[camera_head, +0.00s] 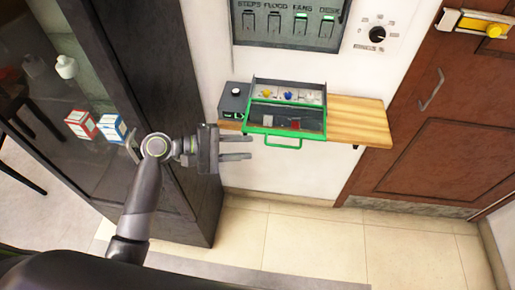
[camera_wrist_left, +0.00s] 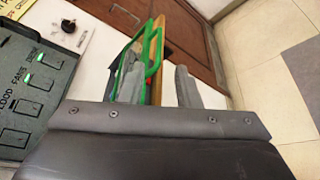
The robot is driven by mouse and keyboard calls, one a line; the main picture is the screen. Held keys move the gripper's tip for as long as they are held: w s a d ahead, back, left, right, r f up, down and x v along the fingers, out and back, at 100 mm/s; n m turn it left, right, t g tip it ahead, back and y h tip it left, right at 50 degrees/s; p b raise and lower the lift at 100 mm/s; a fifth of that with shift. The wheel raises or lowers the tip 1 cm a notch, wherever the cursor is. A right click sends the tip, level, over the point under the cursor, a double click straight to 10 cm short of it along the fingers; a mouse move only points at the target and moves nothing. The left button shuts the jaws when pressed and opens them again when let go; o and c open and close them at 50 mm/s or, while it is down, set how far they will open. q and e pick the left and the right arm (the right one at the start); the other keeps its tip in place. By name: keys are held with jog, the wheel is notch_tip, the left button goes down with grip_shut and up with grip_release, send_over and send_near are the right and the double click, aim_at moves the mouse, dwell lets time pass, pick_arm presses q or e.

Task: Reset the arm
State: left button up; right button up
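My left gripper (camera_head: 236,149) is in front of the dark cabinet, its fingers pointing right and spread apart. It looks open and empty. In the left wrist view the two grey fingers (camera_wrist_left: 158,85) stand apart, with the green handle (camera_wrist_left: 153,52) showing between and beyond them. In the head view the green handle (camera_head: 284,145) of the box lies to the right of the fingertips, apart from them. My right gripper shows in neither view.
A green-edged box (camera_head: 262,131) with small coloured items sits on a wooden shelf (camera_head: 360,122). A switch panel (camera_head: 290,32) and a dial (camera_head: 377,34) are above. A dark cabinet (camera_head: 185,200) stands left and a brown door (camera_head: 430,120) right. The floor (camera_head: 320,240) below is clear.

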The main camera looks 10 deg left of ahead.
pick_arm(q)
jog(key=shift+s+a+r, duration=0.2)
jog(key=shift+a, duration=0.35)
jog(key=shift+f, duration=0.1)
jog(key=a+f+n+t+y, duration=0.1)
jog(key=a+f+y, duration=0.35)
jog(key=f, duration=0.85)
jog(key=a+f+n+y, duration=0.1)
jog(key=a+f+y, duration=0.3)
jog(key=f, duration=0.9)
jog(key=s+a+f+m+y+b, duration=0.1)
jog(key=s+a+f, duration=0.15)
jog(key=f, duration=0.25)
jog(key=s+a+f+y, duration=0.1)
jog(key=s+a+f, duration=0.1)
jog(key=s+f, duration=0.25)
jog(key=s+a+f+m+g+y, duration=0.1)
jog(key=s+a+f+m, duration=0.1)
jog(key=s+f, duration=0.4)
jog(key=s+a+f+m+g+y, duration=0.2)
jog(key=s+f+m, duration=0.3)
jog(key=s, duration=1)
jog(key=s+a+f+m+g+y+b, duration=0.1)
jog(key=s+a+f+m+g+y, duration=0.1)
jog(key=s+f+m, duration=0.2)
jog(key=s+f, duration=0.3)
jog(key=s, duration=0.4)
jog(key=shift+f, duration=0.2)
